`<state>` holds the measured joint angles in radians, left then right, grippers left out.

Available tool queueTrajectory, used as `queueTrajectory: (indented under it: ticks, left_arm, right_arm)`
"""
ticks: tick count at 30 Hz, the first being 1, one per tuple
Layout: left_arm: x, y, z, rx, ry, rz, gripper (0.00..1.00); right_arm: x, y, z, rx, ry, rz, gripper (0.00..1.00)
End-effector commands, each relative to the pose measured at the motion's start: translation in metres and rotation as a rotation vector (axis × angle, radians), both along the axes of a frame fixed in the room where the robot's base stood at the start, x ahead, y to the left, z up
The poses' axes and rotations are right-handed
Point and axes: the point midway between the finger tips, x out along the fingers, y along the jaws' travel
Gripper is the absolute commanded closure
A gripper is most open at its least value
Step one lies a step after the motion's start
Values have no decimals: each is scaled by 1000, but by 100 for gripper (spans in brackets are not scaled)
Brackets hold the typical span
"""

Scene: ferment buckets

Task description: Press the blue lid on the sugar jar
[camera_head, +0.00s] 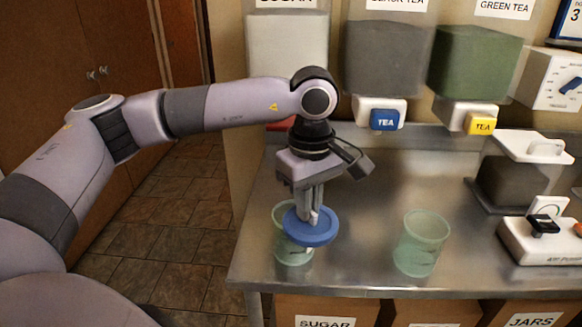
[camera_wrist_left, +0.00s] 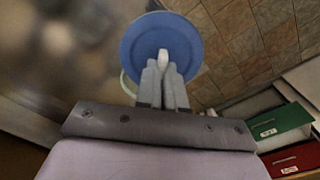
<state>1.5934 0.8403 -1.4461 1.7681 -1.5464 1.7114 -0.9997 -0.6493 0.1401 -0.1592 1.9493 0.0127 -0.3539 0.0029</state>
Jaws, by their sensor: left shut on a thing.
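The blue lid (camera_head: 311,227) has a pale knob and is held by my left gripper (camera_head: 312,212), whose fingers are shut on that knob. In the left wrist view the lid (camera_wrist_left: 140,45) fills the space beyond the fingertips (camera_wrist_left: 162,62). A green translucent jar (camera_head: 290,254) stands below the SUGAR dispenser, with the lid overlapping its upper right side in the head view. The lid looks tilted and off-centre to the right; whether it touches the jar cannot be told. A sliver of green rim (camera_wrist_left: 127,84) shows beside the lid. My right gripper is not in view.
A second green jar (camera_head: 421,243), open, stands to the right on the metal counter (camera_head: 350,262). Tea dispensers with a blue tap (camera_head: 385,119) and a yellow tap (camera_head: 479,124) hang behind. A pump device (camera_head: 540,240) is at right. The counter's left edge is close to the left jar.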

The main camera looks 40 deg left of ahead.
Motion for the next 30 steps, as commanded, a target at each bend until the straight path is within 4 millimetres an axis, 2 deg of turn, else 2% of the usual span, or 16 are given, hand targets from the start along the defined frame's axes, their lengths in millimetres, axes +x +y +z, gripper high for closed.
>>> queueTrajectory:
  ticks: [9,18,24,30]
  left_arm:
    - [12,20,15,-9,-11,690,100]
    - [19,36,29,-18,-12,1284,100]
    - [22,45,35,-20,-9,1593,100]
    - [23,50,40,-22,-7,1800,100]
  right_arm:
    - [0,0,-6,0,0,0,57]
    - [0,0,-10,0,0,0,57]
    - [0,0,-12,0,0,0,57]
    - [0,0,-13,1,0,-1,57]
